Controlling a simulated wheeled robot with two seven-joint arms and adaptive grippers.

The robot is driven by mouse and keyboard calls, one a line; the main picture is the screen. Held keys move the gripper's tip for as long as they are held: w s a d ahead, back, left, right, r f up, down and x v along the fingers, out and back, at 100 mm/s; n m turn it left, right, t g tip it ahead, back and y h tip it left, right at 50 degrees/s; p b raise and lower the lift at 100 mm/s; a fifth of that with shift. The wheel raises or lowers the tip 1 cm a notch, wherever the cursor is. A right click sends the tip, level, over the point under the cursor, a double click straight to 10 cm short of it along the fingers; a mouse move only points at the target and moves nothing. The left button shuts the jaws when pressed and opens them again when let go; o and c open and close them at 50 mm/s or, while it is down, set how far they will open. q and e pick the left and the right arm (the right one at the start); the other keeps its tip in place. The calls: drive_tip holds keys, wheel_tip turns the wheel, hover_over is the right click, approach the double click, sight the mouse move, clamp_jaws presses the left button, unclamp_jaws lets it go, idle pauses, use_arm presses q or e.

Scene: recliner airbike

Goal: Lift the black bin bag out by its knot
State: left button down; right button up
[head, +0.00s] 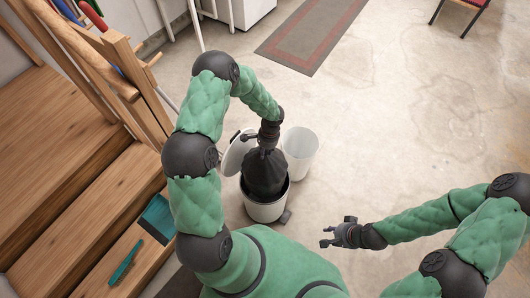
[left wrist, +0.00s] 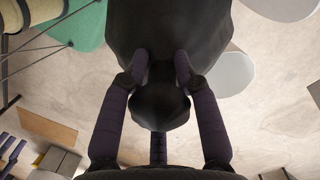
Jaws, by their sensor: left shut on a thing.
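The black bin bag (head: 264,176) stands partly up out of a white pedal bin (head: 264,211) in the head view, its lower part hidden inside the bin. The bin's round lid (head: 238,153) is open at the back left. My left gripper (head: 267,143) is above the bag, shut on its top. In the left wrist view my left gripper (left wrist: 160,75) has its fingers closed around the knot (left wrist: 160,103), and the bag (left wrist: 170,30) fills the top middle. My right gripper (head: 336,236) is empty, right of the bin, with its fingers apart.
A second white bin (head: 299,151), open and without a bag, stands right behind the first. Wooden steps (head: 85,215) rise at the left, with a teal dustpan (head: 158,218) and a brush (head: 125,262) on them.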

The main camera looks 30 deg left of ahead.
use_arm(q)
drive_tip(key=shift+r+p, duration=3.2)
drive_tip(key=shift+r, duration=2.25)
